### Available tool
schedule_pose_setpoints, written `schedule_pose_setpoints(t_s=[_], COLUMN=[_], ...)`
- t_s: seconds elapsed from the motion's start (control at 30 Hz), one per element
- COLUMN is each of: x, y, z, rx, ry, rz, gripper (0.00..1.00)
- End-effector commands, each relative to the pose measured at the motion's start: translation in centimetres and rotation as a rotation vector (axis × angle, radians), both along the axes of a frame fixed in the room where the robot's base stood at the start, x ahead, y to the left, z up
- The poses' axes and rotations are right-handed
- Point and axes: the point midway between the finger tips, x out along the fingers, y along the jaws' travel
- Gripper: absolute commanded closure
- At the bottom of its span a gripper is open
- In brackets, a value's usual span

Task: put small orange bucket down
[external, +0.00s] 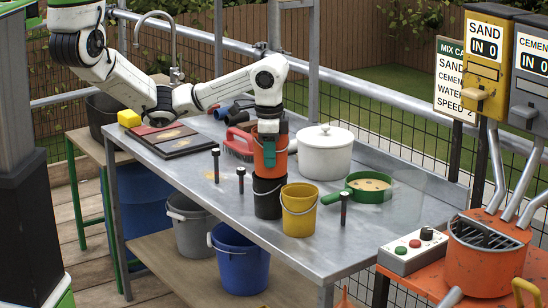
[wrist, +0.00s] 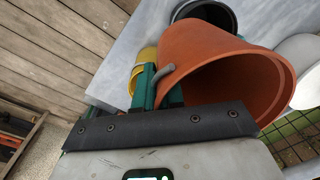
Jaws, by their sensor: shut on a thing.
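The small orange bucket (external: 258,157) hangs in my gripper (external: 269,152) in the external view. It is directly above the black bucket (external: 267,203) in the picture. I cannot tell whether the two touch. In the wrist view the orange bucket (wrist: 215,62) fills the middle, with its open mouth toward the camera. The green fingers of my gripper (wrist: 160,80) are shut at its rim, by a grey handle lug. The black bucket also shows past the orange one in the wrist view (wrist: 203,12). The orange bucket's underside is hidden.
A yellow bucket (external: 299,222) stands just right of the black one on the metal table (external: 215,240). A lidded white pot (external: 325,158), a green sieve (external: 368,195) and upright black posts (external: 240,181) are nearby. The table's front-left has bare room.

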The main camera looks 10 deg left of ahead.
Motion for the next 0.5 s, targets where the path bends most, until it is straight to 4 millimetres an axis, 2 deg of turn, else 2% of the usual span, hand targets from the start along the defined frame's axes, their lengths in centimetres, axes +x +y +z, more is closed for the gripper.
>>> schedule_pose_setpoints(t_s=[0.03,0.2,0.4,0.5], x=[2.3,7.2,10.1,10.8], y=[1.3,4.9,7.7,8.1], z=[-0.4,-0.4,-0.3,-0.4], rx=[0.002,0.008,0.014,0.015], ry=[-0.004,-0.005,-0.003,-0.002], rz=[0.016,0.034,0.043,0.046], gripper=[1.00,1.00,1.00,1.00])
